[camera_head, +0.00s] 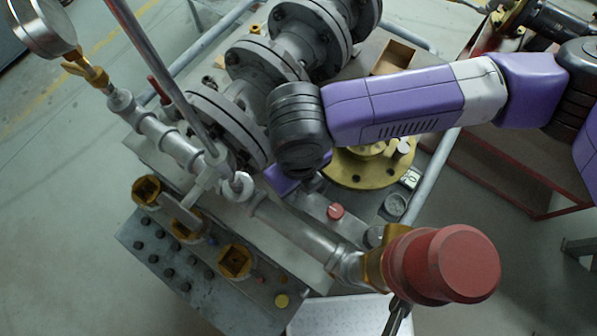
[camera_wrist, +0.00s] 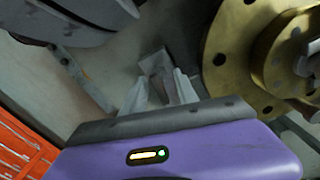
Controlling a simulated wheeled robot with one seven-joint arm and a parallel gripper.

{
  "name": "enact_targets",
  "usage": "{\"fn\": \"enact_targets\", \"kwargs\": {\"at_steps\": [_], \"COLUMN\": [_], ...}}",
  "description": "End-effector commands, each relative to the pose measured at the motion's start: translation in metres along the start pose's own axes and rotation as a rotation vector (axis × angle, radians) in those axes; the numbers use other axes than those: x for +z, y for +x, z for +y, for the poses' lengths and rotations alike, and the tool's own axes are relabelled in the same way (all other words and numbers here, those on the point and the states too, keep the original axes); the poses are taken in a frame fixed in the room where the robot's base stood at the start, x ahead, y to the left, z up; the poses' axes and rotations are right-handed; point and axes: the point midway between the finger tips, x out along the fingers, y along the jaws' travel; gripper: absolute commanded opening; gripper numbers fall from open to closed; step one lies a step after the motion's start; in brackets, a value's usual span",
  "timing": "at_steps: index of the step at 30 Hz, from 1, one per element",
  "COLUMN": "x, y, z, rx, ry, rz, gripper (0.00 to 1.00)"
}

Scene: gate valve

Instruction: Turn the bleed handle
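In the wrist view my gripper (camera_wrist: 160,82) has two pale grey fingers standing apart. A flat grey piece (camera_wrist: 155,62) shows between and beyond their tips; it may be the bleed handle, and I cannot tell whether the fingers touch it. In the head view my purple arm reaches from the right over the valve assembly. My gripper (camera_head: 287,180) is mostly hidden there under the black wrist joint, with only a purple part showing beside the grey pipework. I cannot make out the bleed handle for certain in the head view.
A yellow round flange (camera_head: 360,172) lies right of my gripper, also in the wrist view (camera_wrist: 226,68). Large grey flanged pipes (camera_head: 272,60) stand behind. Open floor lies left.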

Motion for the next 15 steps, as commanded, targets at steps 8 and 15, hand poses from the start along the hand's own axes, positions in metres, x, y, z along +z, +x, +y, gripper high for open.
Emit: {"fn": "enact_targets", "kwargs": {"at_steps": [8,15], "x": [-0.0001,-0.0001], "y": [-0.0002,-0.0004], "z": [0.0001,0.0], "rx": [0.0,0.0], "ry": [0.0,0.001], "rz": [0.0,0.0], "gripper": [0.04,0.0]}}
